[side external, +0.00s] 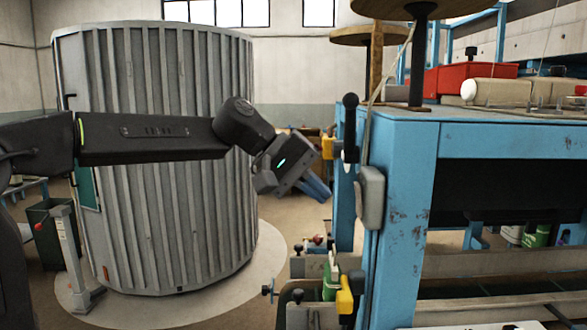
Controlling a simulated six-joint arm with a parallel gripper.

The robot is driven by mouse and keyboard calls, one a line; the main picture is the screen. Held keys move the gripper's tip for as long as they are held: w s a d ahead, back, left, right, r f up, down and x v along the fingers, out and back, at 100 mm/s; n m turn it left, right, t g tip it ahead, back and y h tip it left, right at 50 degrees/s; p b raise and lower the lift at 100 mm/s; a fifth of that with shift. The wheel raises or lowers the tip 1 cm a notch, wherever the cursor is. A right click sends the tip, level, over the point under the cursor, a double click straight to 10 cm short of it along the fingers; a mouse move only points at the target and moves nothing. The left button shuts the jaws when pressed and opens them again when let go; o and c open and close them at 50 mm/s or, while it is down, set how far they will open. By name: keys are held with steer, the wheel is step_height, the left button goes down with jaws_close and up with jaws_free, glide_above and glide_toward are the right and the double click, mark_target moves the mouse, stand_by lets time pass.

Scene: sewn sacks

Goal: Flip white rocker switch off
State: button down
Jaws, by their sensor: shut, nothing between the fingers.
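A light grey box (371,198) is fixed to the upright post of the blue machine frame (405,200). I cannot make out a white rocker switch on it or elsewhere; any face of the box turned left is mostly out of sight. My gripper (318,190) is left of the box, at about its height, tilted down and to the right. Its blue-grey fingers are shut and empty. In the picture a gap shows between the fingertips and the box.
A black-knobbed lever (350,128) and a yellow block (328,147) stick out just above my gripper. A cable runs down beside the post. Below are a green bottle (331,277) and another yellow part (345,297). A large ribbed grey cylinder (160,220) stands behind my arm.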

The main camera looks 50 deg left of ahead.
mark_target(355, 184)
steer(key=shift+w+d+r, duration=0.2)
steer(key=shift+w+d, duration=0.45)
steer(key=shift+w+d+r, duration=0.15)
steer(key=shift+w+d, duration=0.5)
steer(key=shift+w+d+r, duration=0.1)
steer(key=shift+w+d, duration=0.1)
steer(key=shift+r, duration=0.1)
steer(key=shift+r, duration=0.7)
